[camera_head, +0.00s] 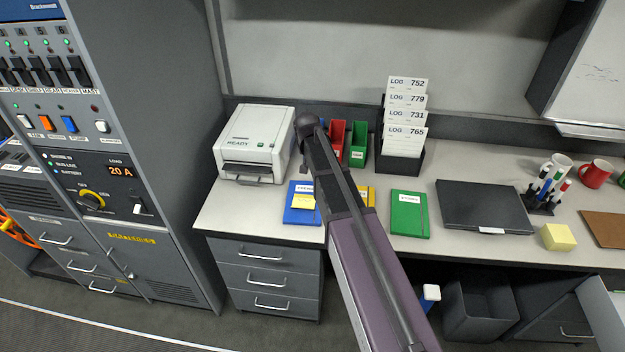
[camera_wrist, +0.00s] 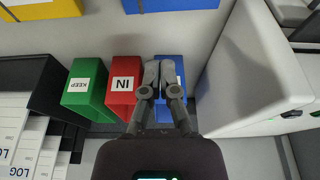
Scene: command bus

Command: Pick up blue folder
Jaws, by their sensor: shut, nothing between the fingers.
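The blue folder (camera_head: 299,215) lies flat near the front edge of the counter, with a yellow note on it. Part of its right side is close to or behind my arm in the head view. A flat blue piece at the top edge of the wrist view (camera_wrist: 185,4) looks like the same folder, cut off by the frame. My gripper (camera_wrist: 151,70) is shut and empty in the wrist view, in front of the blue bin (camera_wrist: 172,78) and beside the red bin. It is apart from the folder. In the head view my arm mostly hides it.
A label printer (camera_head: 256,139) stands left of the bins. The red bin (camera_head: 337,134) and green bin (camera_head: 359,144) stand behind the folders. A yellow folder (camera_head: 369,196) and green folder (camera_head: 409,214) lie to the right. Log cards (camera_head: 405,115) stand in a black holder.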

